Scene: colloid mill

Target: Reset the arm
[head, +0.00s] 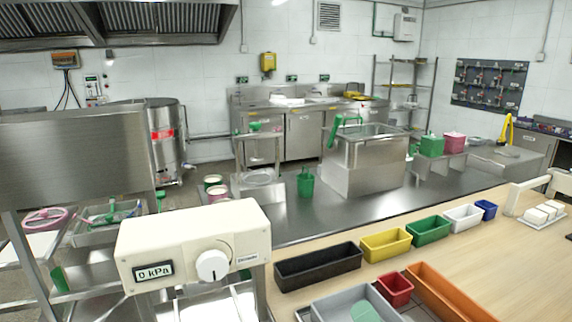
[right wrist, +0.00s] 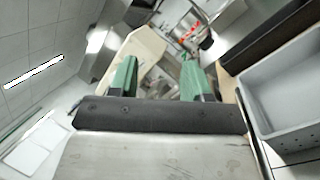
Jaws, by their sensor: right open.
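My right gripper (right wrist: 160,64) shows in the right wrist view with its two green fingers apart and nothing between their tips. A cream gauge box (right wrist: 147,50) lies beyond the fingers there. In the head view this cream box (head: 195,245) has a white dial and a display reading 0 kPa, at the lower left. I cannot make out the right gripper's fingers clearly in the head view. I cannot make out my left gripper in either view.
A wooden table (head: 470,245) holds a black bin (head: 318,265), a grey tray (head: 340,303), a red bin (head: 395,290), an orange bin (head: 445,290) and several smaller bins. The grey tray (right wrist: 285,100) is close to the gripper's right. A steel tank (head: 365,160) stands behind.

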